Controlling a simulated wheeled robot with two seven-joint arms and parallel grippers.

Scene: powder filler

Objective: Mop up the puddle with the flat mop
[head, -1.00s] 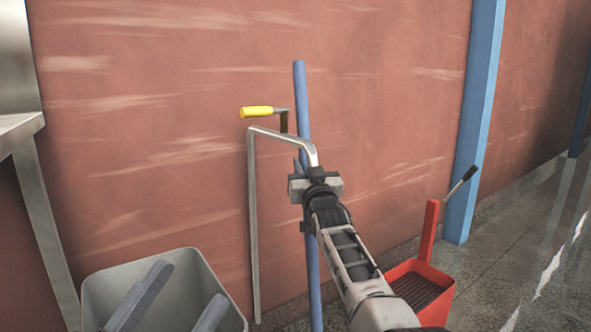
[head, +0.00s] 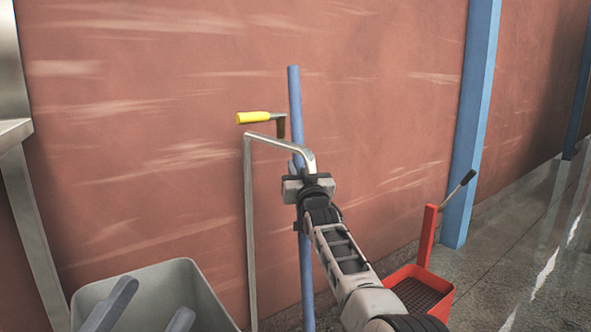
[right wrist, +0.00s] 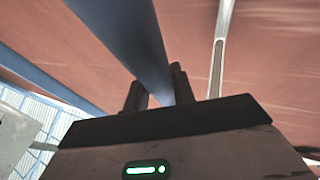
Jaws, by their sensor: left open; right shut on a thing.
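The flat mop shows as a blue pole (head: 294,105), nearly upright in front of the red wall. My right gripper (head: 307,183) is shut around the pole partway up. The right wrist view shows the pole (right wrist: 130,45) running between the two dark fingers (right wrist: 155,90). The mop head is below the picture and out of sight. My left gripper (head: 146,312) shows at the bottom left, its two fingers apart and empty, in front of a grey bin. I cannot make out the puddle; the floor at the right has only bright, glossy streaks.
The grey bin (head: 185,275) stands at lower left. A bent steel tube (head: 250,220) and a yellow-handled crank (head: 253,117) are beside the pole. A red wringer bucket (head: 440,308) stands right, near a blue post (head: 468,150). Open floor (head: 510,240) lies at the right.

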